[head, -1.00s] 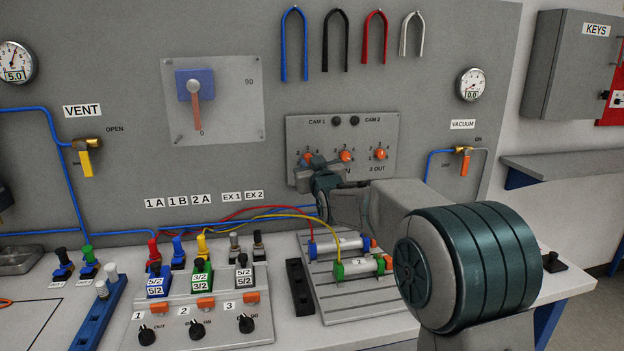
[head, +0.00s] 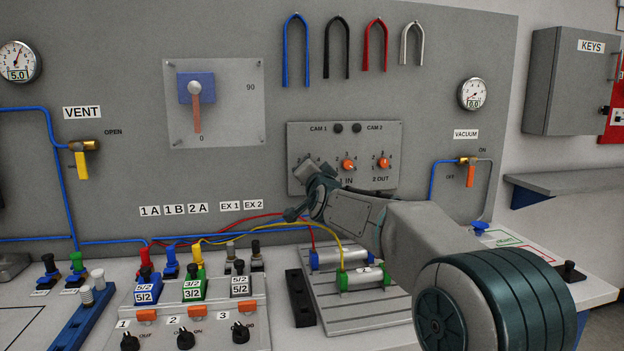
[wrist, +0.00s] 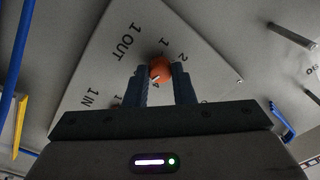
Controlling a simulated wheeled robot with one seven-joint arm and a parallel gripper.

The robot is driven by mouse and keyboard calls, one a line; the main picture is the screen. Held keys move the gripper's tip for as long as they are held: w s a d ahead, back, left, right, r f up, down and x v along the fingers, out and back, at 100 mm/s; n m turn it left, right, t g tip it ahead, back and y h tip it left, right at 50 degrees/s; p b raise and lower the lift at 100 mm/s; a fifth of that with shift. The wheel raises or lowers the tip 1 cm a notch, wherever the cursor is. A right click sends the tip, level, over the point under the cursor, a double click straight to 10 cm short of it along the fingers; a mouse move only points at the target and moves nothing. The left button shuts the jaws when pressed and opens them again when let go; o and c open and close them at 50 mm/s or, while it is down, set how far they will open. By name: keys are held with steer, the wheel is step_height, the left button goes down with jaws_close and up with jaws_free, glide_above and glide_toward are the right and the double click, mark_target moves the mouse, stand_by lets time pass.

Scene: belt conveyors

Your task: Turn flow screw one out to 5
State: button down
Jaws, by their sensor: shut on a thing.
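The grey flow panel (head: 325,138) on the wall carries orange screws with number scales. Its middle screw (head: 348,165) and right screw (head: 383,163), labelled "2 OUT", show in the head view. The left screw is hidden there behind my gripper (head: 304,168). In the wrist view an orange screw (wrist: 160,67) beside the "1 OUT" label sits between the two dark fingertips of my gripper (wrist: 161,75). The fingers are shut on it. A small white mark shows on the screw's face, but its exact reading is hard to tell.
A second label, "1 IN" (wrist: 92,98), lies left of the fingers. Below the panel, cylinders on a slotted plate (head: 375,310) and looping hoses stand on the bench. A lever plate (head: 240,75) is left of the panel.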

steer(key=shift+m+b, duration=0.35)
steer(key=shift+m, duration=1.45)
steer(key=shift+r, duration=0.1)
steer(key=c, duration=1.2)
jaws_free()
steer(key=shift+c, duration=0.2)
steer(key=b+v, duration=0.2)
steer(key=v, duration=1.1)
steer(key=shift+s, duration=0.45)
